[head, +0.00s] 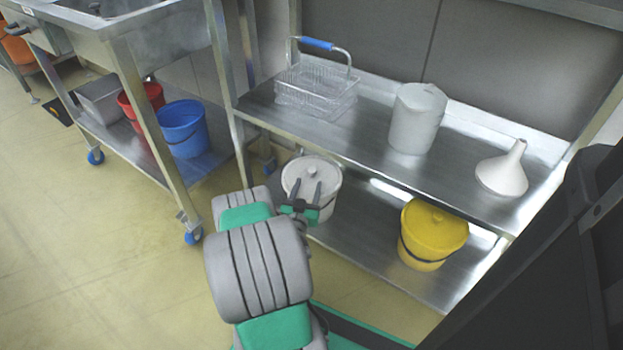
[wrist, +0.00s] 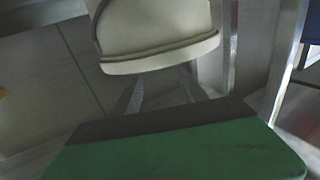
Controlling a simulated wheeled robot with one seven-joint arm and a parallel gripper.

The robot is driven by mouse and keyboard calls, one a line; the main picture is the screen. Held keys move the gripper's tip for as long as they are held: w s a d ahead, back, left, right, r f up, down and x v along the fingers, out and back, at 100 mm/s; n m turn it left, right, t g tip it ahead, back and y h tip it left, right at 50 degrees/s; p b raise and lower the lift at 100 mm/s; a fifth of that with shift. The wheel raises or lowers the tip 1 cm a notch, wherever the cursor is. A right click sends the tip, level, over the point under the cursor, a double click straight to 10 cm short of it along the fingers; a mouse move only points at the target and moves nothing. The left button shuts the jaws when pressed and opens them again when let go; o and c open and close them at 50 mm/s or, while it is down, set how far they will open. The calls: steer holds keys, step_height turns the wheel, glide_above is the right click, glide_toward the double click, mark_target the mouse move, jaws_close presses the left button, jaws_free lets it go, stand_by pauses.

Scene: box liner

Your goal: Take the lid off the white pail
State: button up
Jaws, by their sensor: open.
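The white pail (head: 325,205) stands on the lower shelf of the steel rack, with its white lid (head: 297,170) on top. A small knob (head: 312,171) rises from the lid's middle. The knob cannot be made out there, so contact cannot be told.
A yellow lidded pail (head: 432,235) stands to the right on the lower shelf. The upper shelf (head: 365,135) overhangs behind and holds a wire basket (head: 316,92), a white jug (head: 417,118) and a funnel (head: 503,172). A rack post (head: 238,150) stands left. Blue (head: 183,128) and red (head: 141,103) buckets are farther left.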

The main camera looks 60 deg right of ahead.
mark_target(311, 173)
steer(key=x, duration=0.4)
steer(key=b+x, duration=0.1)
steer(key=x, duration=0.1)
steer(key=shift+w+a+f, duration=0.15)
steer(key=shift+w+f, duration=0.05)
steer(key=shift+w, duration=0.05)
steer(key=shift+c, duration=0.4)
jaws_close()
